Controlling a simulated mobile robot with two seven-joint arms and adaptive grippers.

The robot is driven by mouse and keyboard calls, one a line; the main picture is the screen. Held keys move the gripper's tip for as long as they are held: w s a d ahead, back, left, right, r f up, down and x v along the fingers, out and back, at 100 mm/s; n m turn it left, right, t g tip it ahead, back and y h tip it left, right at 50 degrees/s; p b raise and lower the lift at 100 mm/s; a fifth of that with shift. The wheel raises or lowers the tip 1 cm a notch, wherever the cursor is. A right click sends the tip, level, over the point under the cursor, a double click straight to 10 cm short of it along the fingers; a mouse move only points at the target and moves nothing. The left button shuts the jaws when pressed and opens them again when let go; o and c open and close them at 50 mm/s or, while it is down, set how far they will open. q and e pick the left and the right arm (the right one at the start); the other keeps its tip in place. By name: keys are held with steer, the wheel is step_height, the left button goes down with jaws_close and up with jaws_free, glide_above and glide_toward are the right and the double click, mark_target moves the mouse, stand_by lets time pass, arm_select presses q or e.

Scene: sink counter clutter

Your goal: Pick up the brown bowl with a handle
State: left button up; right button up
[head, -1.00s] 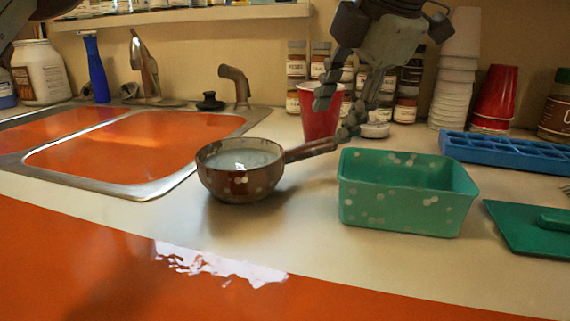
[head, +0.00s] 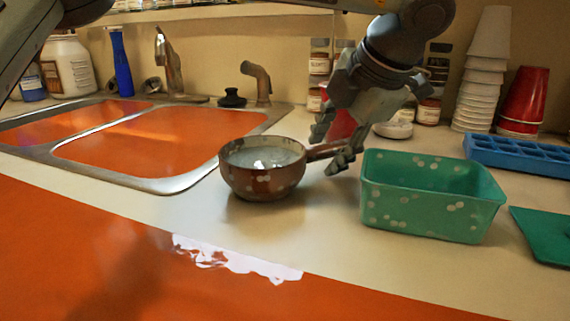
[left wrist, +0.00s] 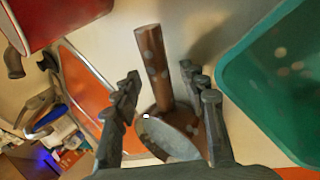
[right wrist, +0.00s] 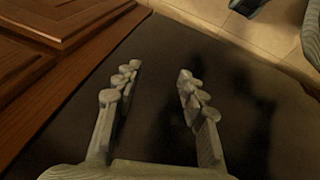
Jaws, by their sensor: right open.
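The brown bowl (head: 262,180) stands upright on the counter, right of the sink, with its handle pointing right. Its inside is pale and it has light spots. My left gripper (head: 328,152) is open at the handle, with a finger on either side of it in the head view. In the left wrist view the brown handle (left wrist: 153,62) runs between the open fingers (left wrist: 165,95), and the bowl (left wrist: 170,135) shows partly behind them. I cannot tell whether either finger touches the handle. My right gripper (right wrist: 152,88) is open and empty over a dark surface, away from the bowl.
A green spotted tub (head: 425,215) stands close right of my left gripper. A red cup (head: 342,124) is behind the gripper. A blue tray (head: 520,158), stacked white cups (head: 482,90) and a faucet (head: 168,65) are farther off. The counter in front of the bowl is clear.

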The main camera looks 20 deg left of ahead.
arm_select(q)
jaws_close()
steer(key=shift+r, duration=0.2)
stand_by(0.3)
steer(key=shift+r, duration=0.25)
step_height(320, 180, up, 4)
steer(key=shift+f, duration=0.2)
arm_select(e)
steer(key=v, duration=0.1)
steer(key=b+v, duration=0.1)
steer(key=v, duration=0.1)
steer(key=shift+d, duration=0.25)
steer(key=shift+w, duration=0.1)
steer(key=shift+c, duration=0.2)
arm_select(q)
steer(key=s+a+r, duration=0.6)
steer(key=s, duration=0.3)
steer(key=shift+s+a+r, duration=0.3)
steer(key=shift+a, duration=0.05)
arm_select(e)
steer(key=shift+a, duration=0.1)
steer(key=shift+c, duration=0.7)
